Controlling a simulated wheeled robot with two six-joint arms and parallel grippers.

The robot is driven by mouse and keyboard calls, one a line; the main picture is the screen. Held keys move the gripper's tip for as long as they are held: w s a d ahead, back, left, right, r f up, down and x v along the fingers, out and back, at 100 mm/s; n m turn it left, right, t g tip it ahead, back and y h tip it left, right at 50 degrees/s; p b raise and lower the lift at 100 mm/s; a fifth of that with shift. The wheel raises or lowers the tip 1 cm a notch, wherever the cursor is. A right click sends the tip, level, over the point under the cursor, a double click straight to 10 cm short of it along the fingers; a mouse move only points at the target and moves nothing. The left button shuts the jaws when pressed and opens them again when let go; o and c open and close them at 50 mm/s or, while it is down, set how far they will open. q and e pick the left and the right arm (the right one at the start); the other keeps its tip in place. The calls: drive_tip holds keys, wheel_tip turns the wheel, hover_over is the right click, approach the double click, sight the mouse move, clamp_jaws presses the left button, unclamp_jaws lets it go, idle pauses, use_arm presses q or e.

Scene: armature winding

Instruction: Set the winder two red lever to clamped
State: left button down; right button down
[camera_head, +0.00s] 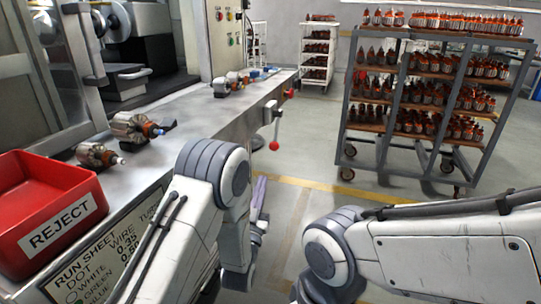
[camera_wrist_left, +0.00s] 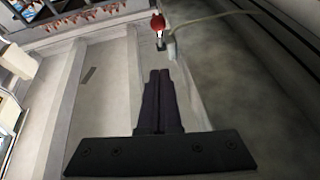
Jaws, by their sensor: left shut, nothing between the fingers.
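A red ball-ended lever (camera_head: 274,145) hangs down from the front edge of the bench, with its ball below the bench top. A second red knob (camera_head: 289,93) shows farther along the same edge. I cannot tell which one belongs to winder two. In the left wrist view one red ball (camera_wrist_left: 157,22) shows at the top, beyond my fingertips and apart from them. My left gripper (camera_wrist_left: 160,73) is shut and empty; in the head view it is partly hidden behind my arm, below the nearer lever. My right gripper is out of view.
The steel bench (camera_head: 188,125) runs along the left with armatures (camera_head: 135,127) on it. A red reject bin (camera_head: 45,215) stands at its near end. A rack of armatures (camera_head: 425,95) stands at the right. The floor between bench and rack is clear.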

use_arm(q)
approach(275, 139)
wheel_tip(275, 139, up, 3)
drive_tip(key=shift+w+d+f, duration=0.1)
drive_tip(key=shift+w+f, duration=0.1)
drive_tip(key=shift+w, duration=0.45)
drive_tip(key=shift+w+d+f, duration=0.15)
drive_tip(key=shift+w+f, duration=0.1)
drive_tip(key=shift+w, duration=0.35)
drive_tip(key=shift+w+d+f, duration=0.1)
drive_tip(key=shift+w+f, duration=0.1)
drive_tip(key=shift+w, duration=0.45)
